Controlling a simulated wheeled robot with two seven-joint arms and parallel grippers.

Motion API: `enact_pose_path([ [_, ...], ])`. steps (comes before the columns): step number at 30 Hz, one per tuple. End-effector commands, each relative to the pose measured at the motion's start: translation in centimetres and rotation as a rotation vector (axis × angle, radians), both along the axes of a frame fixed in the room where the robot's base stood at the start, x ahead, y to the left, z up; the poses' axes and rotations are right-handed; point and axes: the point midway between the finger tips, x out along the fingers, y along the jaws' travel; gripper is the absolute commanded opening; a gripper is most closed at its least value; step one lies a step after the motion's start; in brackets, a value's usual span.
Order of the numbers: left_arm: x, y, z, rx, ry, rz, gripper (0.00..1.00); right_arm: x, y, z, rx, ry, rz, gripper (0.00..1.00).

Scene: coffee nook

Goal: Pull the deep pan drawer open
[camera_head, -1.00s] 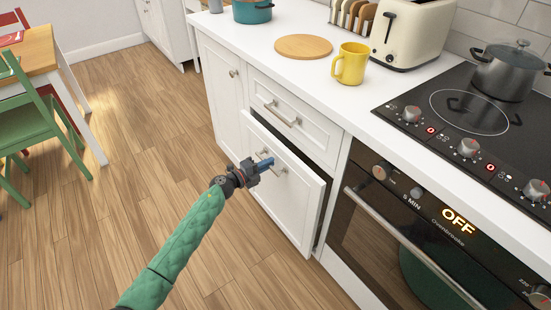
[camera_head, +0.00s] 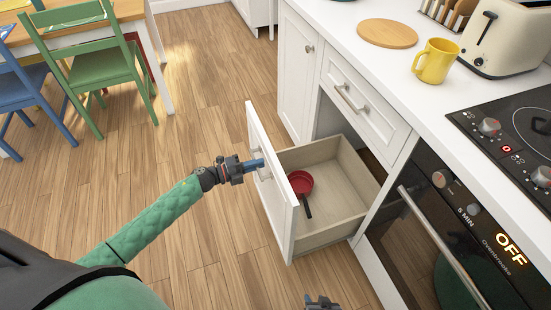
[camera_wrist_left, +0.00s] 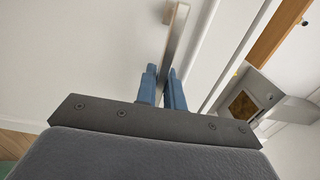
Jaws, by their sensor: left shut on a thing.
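The deep pan drawer (camera_head: 272,178) is pulled well out from the white cabinet, below a shut upper drawer (camera_head: 362,106). Its wooden inside shows, with a red pan (camera_head: 300,182) with a dark handle lying near the front panel. My left gripper (camera_head: 256,165) is at the outside of the drawer front. In the left wrist view its blue fingers (camera_wrist_left: 162,88) are shut on the metal bar handle (camera_wrist_left: 175,40). My right gripper (camera_head: 322,302) shows only in small part at the bottom edge of the head view, its fingers too cut off to judge.
The oven (camera_head: 440,225) stands just right of the drawer. The counter above holds a yellow mug (camera_head: 435,62), a round wooden board (camera_head: 387,33) and a toaster (camera_head: 503,38). Green (camera_head: 88,75) and blue (camera_head: 28,92) chairs stand at the left. The floor left of the drawer is clear.

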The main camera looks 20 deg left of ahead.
Motion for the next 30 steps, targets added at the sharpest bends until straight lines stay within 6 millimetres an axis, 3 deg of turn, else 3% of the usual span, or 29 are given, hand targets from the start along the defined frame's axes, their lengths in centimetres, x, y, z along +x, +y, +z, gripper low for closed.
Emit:
enact_pose_path([
  [3, -1.4, 1.8, -0.2, 0.002, 0.003, 0.0, 0.0, -0.1, 0.0, -0.2, 0.001, -0.002, -0.001, 0.36],
  [10, -2.8, 3.8, -0.1, 0.0, 0.001, 0.0, 0.0, -0.3, 0.0, -0.5, 0.001, -0.004, -0.002, 0.36],
  [26, -3.2, 4.5, -0.1, 0.0, 0.0, 0.001, 0.0, 0.3, -0.1, -0.4, 0.0, -0.01, -0.003, 0.36],
  [27, -3.2, 4.5, -0.1, 0.0, 0.0, 0.001, 0.16, 0.3, -0.1, -0.4, 0.0, -0.011, -0.003, 0.36],
  [30, -3.2, 4.5, -0.1, 0.0, 0.0, 0.001, 0.32, 0.4, -0.1, -0.4, 0.0, -0.012, -0.004, 0.36],
])
